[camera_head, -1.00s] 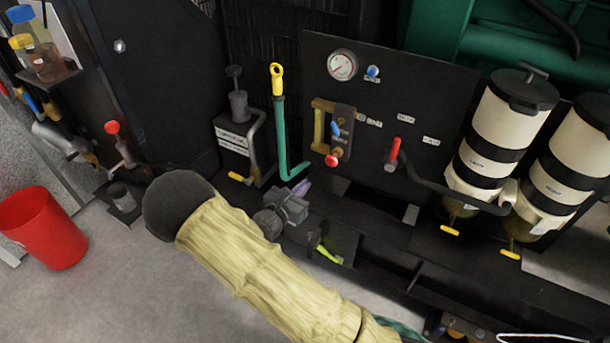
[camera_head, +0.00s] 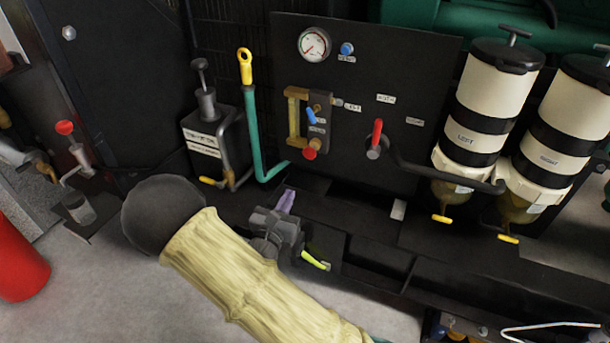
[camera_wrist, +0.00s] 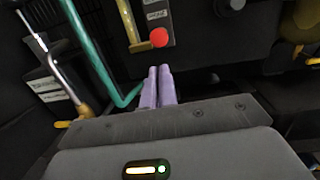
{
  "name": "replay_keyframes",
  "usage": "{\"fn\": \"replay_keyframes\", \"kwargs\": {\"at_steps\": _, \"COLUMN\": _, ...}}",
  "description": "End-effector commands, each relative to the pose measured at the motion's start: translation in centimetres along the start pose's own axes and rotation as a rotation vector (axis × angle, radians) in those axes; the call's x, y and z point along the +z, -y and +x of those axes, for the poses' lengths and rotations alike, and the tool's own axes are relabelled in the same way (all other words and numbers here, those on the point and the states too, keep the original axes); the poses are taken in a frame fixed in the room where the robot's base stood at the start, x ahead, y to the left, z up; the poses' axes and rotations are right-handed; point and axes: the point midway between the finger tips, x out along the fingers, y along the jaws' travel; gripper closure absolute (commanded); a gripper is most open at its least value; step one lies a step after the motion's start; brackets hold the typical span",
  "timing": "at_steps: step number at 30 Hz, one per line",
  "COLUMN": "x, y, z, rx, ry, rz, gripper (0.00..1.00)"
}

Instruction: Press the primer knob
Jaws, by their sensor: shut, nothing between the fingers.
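No label that I can read names the primer knob. A small blue knob (camera_head: 346,49) sits on the black panel beside the gauge. A red round knob (camera_head: 309,153) sits below it, at the foot of a brass-framed valve block; it also shows in the wrist view (camera_wrist: 159,37). A black-topped plunger (camera_head: 201,66) stands on a labelled black box to the left. My gripper (camera_head: 287,197) is shut and empty, its lavender fingers low in front of the panel. In the wrist view the fingertips (camera_wrist: 158,70) point up just below the red knob, apart from it in the picture.
A teal pipe with a yellow handle (camera_head: 246,67) rises left of the valve block. A red lever (camera_head: 376,134) and pipe lie to its right, before two cream filter canisters (camera_head: 476,120). A red bucket (camera_head: 15,262) stands on the floor at left.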

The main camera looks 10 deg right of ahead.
Motion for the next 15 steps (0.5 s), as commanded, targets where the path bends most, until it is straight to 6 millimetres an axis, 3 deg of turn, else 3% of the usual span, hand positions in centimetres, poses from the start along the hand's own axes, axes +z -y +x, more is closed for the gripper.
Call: {"fn": "replay_keyframes", "kwargs": {"at_steps": 15, "x": -0.15, "y": 0.12, "z": -0.03, "rx": 0.013, "ry": 0.013, "rz": 0.004, "gripper": 1.0}}
